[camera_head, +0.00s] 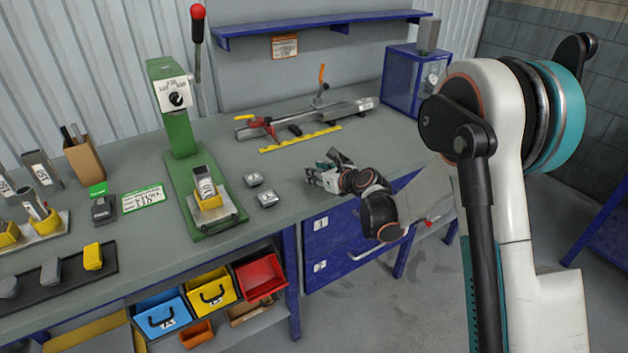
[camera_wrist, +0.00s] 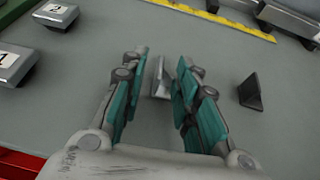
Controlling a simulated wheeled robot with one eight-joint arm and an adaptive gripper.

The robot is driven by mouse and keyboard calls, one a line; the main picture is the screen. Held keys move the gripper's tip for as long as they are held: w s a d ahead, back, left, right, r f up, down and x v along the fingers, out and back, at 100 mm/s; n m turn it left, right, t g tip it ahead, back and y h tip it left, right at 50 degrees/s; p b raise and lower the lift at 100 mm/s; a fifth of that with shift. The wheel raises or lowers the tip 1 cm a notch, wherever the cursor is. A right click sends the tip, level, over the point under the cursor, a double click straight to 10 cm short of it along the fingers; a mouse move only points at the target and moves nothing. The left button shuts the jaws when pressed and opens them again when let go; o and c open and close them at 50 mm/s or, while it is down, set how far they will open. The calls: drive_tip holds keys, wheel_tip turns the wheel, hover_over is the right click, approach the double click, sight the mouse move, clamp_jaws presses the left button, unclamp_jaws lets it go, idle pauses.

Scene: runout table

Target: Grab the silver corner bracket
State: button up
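The silver corner bracket (camera_wrist: 160,80) stands on the grey table in the wrist view, between the fingers of my gripper (camera_wrist: 161,60) and closer to the right one. The fingers are apart, with a gap left of the bracket; whether the right finger touches it I cannot tell. In the head view my gripper (camera_head: 316,178) is low over the table near its front edge, and I cannot make out the silver bracket there. A dark bracket (camera_wrist: 250,92) stands just right of the right finger in the wrist view.
Two metal blocks, labelled 1 (camera_wrist: 14,62) and 2 (camera_wrist: 56,14), lie left of my gripper. A yellow ruler (camera_head: 300,139) and a long clamp fixture (camera_head: 330,112) lie behind it. The green press (camera_head: 183,150) stands to the left.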

drive_tip(key=shift+x, duration=0.9)
drive_tip(key=shift+r, duration=0.1)
clamp_jaws()
